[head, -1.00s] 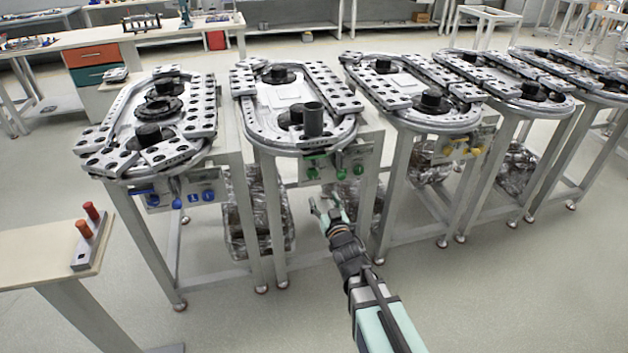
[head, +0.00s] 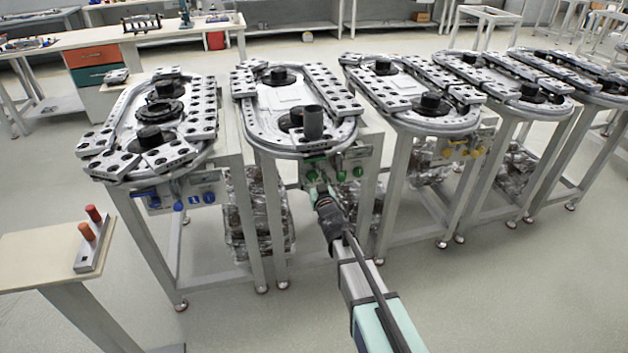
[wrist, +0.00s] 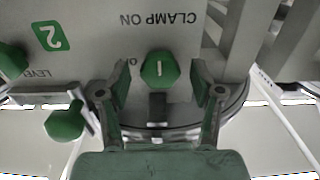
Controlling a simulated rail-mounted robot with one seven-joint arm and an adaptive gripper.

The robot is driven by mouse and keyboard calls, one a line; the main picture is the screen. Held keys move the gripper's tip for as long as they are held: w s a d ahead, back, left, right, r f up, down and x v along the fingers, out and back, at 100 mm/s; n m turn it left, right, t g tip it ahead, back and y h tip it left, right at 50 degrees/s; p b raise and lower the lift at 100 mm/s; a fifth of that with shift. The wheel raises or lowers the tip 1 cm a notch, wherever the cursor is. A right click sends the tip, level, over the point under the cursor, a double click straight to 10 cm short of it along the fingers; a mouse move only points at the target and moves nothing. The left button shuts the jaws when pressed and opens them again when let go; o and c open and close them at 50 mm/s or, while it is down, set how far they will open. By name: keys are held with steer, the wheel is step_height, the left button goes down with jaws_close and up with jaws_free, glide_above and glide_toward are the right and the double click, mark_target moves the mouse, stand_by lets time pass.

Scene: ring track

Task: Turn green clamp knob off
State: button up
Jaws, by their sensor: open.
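The green clamp knob (wrist: 160,69) is in the middle of the wrist view, below upside-down "CLAMP ON" lettering. It has a white line on its face. My gripper (wrist: 160,77) is open, with one finger on each side of the knob and a visible gap at both sides. Contact does not show. In the head view my gripper (head: 319,188) is at the front panel of the second ring track (head: 290,142), below the green controls. There my gripper and wrist partly cover the panel, and the clamp knob cannot be singled out.
Another green knob (wrist: 12,60) and a green-tipped lever (wrist: 65,122) are left of my gripper in the wrist view, the lever close to the left finger. Neighbouring tracks carry blue knobs (head: 178,205) and yellow knobs (head: 462,151). The floor in front is clear.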

steer(key=c, duration=1.1)
steer(key=shift+c, duration=0.2)
steer(key=shift+b, duration=0.3)
steer(key=n+b, duration=0.2)
steer(key=shift+f+n+b, duration=0.15)
steer(key=shift+n+b, duration=0.15)
steer(key=shift+b, duration=0.1)
steer(key=n+b, duration=0.4)
steer(key=n, duration=0.1)
steer(key=n+b, duration=0.2)
steer(key=n, duration=0.3)
steer(key=shift+n, duration=0.4)
steer(key=shift+r+n+b, duration=0.15)
steer(key=shift+n+b, duration=0.3)
steer(key=shift+n, duration=0.65)
steer(key=shift+r+n+b, duration=0.1)
steer(key=shift+n+b, duration=0.35)
steer(key=shift+n, duration=0.65)
